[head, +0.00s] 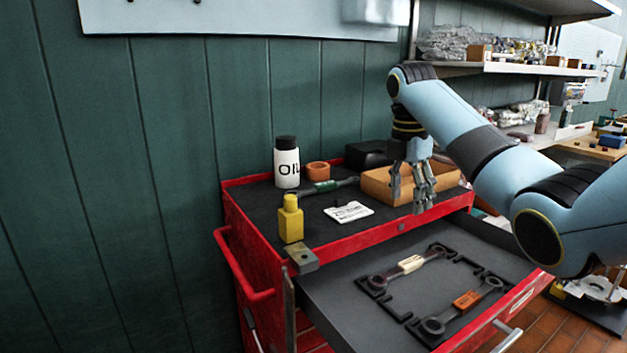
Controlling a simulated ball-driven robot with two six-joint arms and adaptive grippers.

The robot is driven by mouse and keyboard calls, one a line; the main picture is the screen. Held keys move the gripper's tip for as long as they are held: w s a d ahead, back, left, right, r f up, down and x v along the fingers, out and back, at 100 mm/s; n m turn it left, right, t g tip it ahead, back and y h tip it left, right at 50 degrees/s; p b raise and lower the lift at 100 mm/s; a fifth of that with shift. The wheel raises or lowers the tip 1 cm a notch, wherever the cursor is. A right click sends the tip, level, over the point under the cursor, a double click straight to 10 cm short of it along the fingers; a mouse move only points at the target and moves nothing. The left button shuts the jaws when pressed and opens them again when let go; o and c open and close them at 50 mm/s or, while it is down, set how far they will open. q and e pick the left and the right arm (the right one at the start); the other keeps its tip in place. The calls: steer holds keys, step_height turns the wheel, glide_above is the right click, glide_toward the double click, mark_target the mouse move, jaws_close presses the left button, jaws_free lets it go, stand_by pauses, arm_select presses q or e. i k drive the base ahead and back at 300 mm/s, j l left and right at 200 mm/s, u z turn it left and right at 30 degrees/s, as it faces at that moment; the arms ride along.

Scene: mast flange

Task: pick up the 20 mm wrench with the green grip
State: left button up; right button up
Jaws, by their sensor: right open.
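The wrench with the green grip (326,187) lies on the dark top of the red tool cart, behind the white card (349,212). Its left end is close to the yellow bottle, and its right end reaches toward the wooden tray (376,186). I cannot read its size. My right gripper (422,203) is open and empty, fingers pointing down. In the picture it overlaps the front of the wooden tray, to the right of the wrench. My left gripper is not in view.
The yellow bottle (291,222) stands at the front left. The open drawer (335,293) holds a cream-grip wrench (411,264) and an orange-grip wrench (466,300).

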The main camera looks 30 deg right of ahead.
mark_target(323, 187)
steer(key=i, duration=1.25)
